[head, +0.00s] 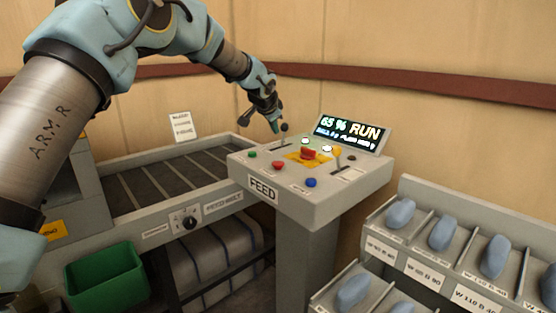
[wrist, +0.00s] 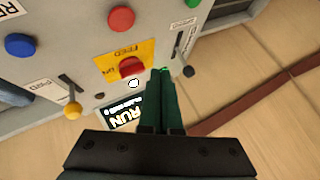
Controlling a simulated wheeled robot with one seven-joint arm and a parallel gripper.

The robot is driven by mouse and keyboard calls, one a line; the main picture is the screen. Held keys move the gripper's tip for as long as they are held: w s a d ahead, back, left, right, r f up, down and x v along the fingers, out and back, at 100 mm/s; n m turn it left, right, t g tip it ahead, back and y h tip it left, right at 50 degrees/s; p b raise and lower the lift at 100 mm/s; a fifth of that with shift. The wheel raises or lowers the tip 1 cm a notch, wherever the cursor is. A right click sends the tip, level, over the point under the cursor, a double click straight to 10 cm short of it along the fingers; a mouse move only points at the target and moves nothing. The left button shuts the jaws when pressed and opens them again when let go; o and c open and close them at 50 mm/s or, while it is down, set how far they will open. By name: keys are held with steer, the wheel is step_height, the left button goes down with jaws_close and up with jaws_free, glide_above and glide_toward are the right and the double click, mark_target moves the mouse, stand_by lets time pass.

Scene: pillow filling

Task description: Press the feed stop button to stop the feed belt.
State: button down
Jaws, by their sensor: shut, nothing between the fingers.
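The feed stop button looks to be the red button (head: 308,154) on a yellow plate in the middle of the FEED control box (head: 262,206). In the wrist view this red button (wrist: 131,66) sits on the yellow plate (wrist: 107,62) marked FEED, just left of my fingertips. My gripper (head: 275,128) is shut and empty, pointing down over the back left of the box, beside the black-knobbed lever (head: 284,128). In the wrist view my gripper's green fingers (wrist: 165,72) are together. I cannot tell their exact height above the panel. The display (head: 349,133) reads 65 % RUN.
The box also carries a green button (head: 252,153), a second red button (head: 277,165), a blue button (head: 311,182) and a yellow-knobbed lever (head: 336,152). The roller belt (head: 165,185) lies left. A rack of blue pieces (head: 430,262) stands right; a green bin (head: 105,280) is front left.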

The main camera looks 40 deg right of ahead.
mark_target(276, 164)
steer(key=shift+s+d+r, duration=0.1)
steer(key=shift+s+d, duration=0.15)
steer(key=shift+d, duration=0.1)
step_height(276, 164, down, 9)
steer(key=b, duration=0.6)
steer(key=shift+r, duration=0.1)
steer(key=shift+b, duration=0.35)
stand_by(1.6)
steer(key=shift+f, duration=0.4)
steer(key=shift+f+b, duration=0.55)
steer(key=shift+b, duration=0.1)
stand_by(0.7)
steer(key=shift+r, duration=0.1)
steer(key=shift+r+p, duration=0.7)
steer(key=shift+r, duration=0.15)
